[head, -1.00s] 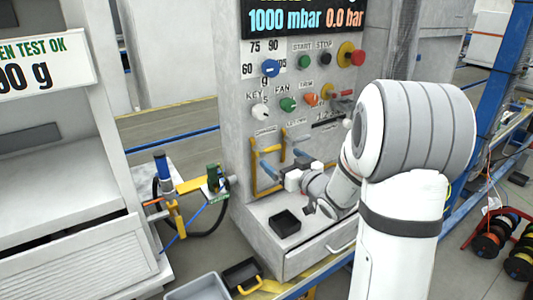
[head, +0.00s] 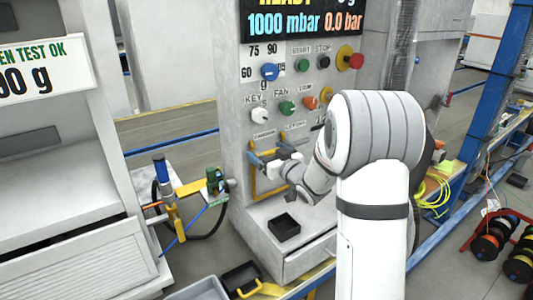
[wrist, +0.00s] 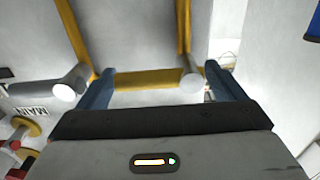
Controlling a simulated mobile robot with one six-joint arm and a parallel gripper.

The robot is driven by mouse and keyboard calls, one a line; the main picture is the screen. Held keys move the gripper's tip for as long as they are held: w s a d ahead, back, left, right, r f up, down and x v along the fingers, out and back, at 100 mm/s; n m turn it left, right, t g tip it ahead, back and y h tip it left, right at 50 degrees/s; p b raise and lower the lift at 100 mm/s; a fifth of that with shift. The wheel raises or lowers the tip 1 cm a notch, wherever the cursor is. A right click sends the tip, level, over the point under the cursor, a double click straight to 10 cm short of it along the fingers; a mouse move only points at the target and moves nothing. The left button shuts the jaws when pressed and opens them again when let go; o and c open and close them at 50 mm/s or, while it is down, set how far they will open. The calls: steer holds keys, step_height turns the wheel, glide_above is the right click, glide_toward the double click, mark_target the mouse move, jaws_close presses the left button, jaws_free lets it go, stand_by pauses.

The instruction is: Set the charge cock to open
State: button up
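The charge cock would sit below the small charging label (head: 264,135) on the grey station panel, but my gripper hides that spot in the head view. My gripper (head: 266,154) is in front of the yellow pipes (head: 253,178) there, its blue fingers spread apart.
Above are the blue knob (head: 270,71), white key knob (head: 259,115), green fan knob (head: 287,108) and red stop button (head: 355,61). A black tray (head: 284,227) sits on the ledge below.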

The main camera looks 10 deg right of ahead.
steer(key=c, duration=1.2)
steer(key=shift+a, duration=0.25)
